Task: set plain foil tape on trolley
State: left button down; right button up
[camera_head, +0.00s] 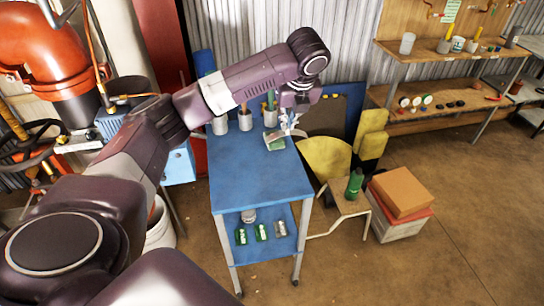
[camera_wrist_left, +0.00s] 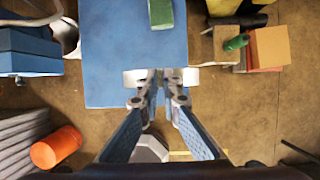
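The blue trolley (camera_head: 245,180) stands in the middle of the head view; its top also shows in the left wrist view (camera_wrist_left: 110,50). My left gripper (camera_head: 289,126) is over the trolley's far right part. In the left wrist view its fingers (camera_wrist_left: 158,84) close on a whitish, silvery piece that sticks out on both sides (camera_wrist_left: 190,76). I take this for the plain foil tape (camera_head: 271,135); the fingers hide its middle. I cannot tell whether it touches the top. A green block (camera_wrist_left: 160,13) lies on the top close by. My right gripper is not in view.
Grey cups (camera_head: 245,121) with tools stand at the trolley's back. Small green-marked boxes (camera_head: 261,232) lie on its lower shelf. A low table with a green bottle (camera_head: 354,184) and stacked boxes (camera_head: 402,190) stand to the right. The front of the top is clear.

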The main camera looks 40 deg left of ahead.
pick_arm(q)
notch_tip(320, 180, down, 18)
jog(key=shift+r+p, duration=0.15)
jog(key=shift+p, duration=0.8)
jog(key=c, duration=2.2)
grip_release()
jog(key=shift+o, duration=0.2)
jog(key=shift+r, duration=0.15)
jog(key=b+v, duration=0.1)
jog(key=v, duration=1)
jog(key=shift+r, duration=0.4)
jog(key=shift+d, duration=0.15)
